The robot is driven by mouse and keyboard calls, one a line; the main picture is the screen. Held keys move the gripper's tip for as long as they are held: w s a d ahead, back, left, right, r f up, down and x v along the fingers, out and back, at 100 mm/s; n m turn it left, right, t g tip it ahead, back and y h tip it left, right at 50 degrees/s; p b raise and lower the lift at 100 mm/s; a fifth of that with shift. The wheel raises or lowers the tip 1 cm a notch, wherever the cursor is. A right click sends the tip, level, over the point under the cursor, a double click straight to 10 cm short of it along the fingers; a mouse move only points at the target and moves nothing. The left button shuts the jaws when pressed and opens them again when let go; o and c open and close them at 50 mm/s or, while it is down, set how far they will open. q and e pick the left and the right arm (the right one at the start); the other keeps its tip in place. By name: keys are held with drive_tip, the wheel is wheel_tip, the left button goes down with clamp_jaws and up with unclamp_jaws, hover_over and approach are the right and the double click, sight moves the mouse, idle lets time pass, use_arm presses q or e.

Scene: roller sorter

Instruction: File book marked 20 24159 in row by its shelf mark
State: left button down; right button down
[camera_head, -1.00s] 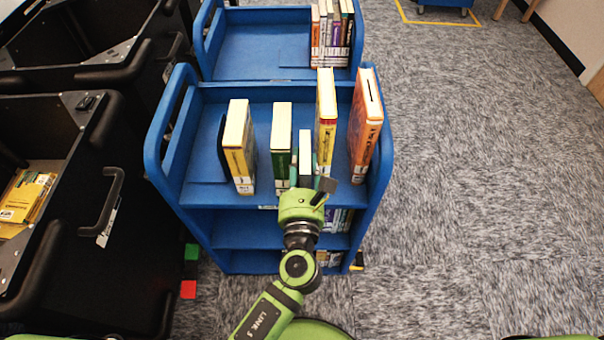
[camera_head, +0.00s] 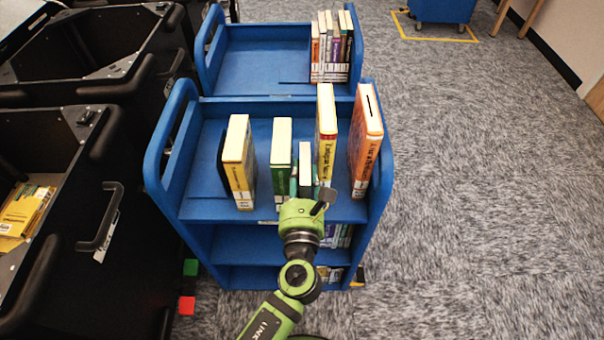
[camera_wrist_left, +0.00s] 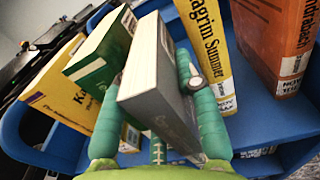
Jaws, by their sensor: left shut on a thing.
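My left gripper (camera_head: 305,188) is shut on a grey book with a white top, at the front edge of the blue cart's top shelf. The held grey book (camera_head: 305,160) also shows in the left wrist view (camera_wrist_left: 152,75), between the green fingers (camera_wrist_left: 163,110). Its mark is not readable. Beside it on the shelf stand a green book (camera_head: 281,150) on the left and a tall yellow book (camera_head: 326,130) on the right. A yellow book (camera_head: 238,160) stands further left, and an orange book (camera_head: 366,140) leans at the right end. My right gripper is not in view.
The blue cart (camera_head: 170,145) has raised side walls and lower shelves holding books. A second blue cart (camera_head: 262,60) behind it holds a row of books at its right. Black bins (camera_head: 60,230) stand at the left.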

use_arm(q)
drive_tip(key=shift+f, duration=0.3)
drive_tip(key=c, duration=0.8)
unclamp_jaws()
drive_tip(key=shift+c, duration=0.2)
drive_tip(key=s, duration=1.2)
drive_tip(key=s+a+f+n+g, duration=0.3)
drive_tip(key=f+n, duration=0.1)
drive_tip(key=f, duration=0.8)
drive_tip(key=s+a+f+n+g, duration=0.2)
drive_tip(key=a+f+n+g, duration=0.15)
drive_tip(key=f, duration=0.75)
drive_tip(key=s+a+f+n+g, duration=0.3)
drive_tip(key=f+n+g, duration=0.15)
drive_tip(key=f, duration=0.75)
drive_tip(key=s+a+f+n+g, duration=0.3)
drive_tip(key=s+a+f+n, duration=0.3)
drive_tip(key=s+n, duration=0.4)
drive_tip(key=s+a+f+n+g, duration=0.3)
drive_tip(key=s+a+f+n, duration=0.3)
drive_tip(key=s+n, duration=0.3)
drive_tip(key=f+n, duration=0.1)
drive_tip(key=n, duration=0.1)
drive_tip(key=shift+s+a+f+n, duration=0.4)
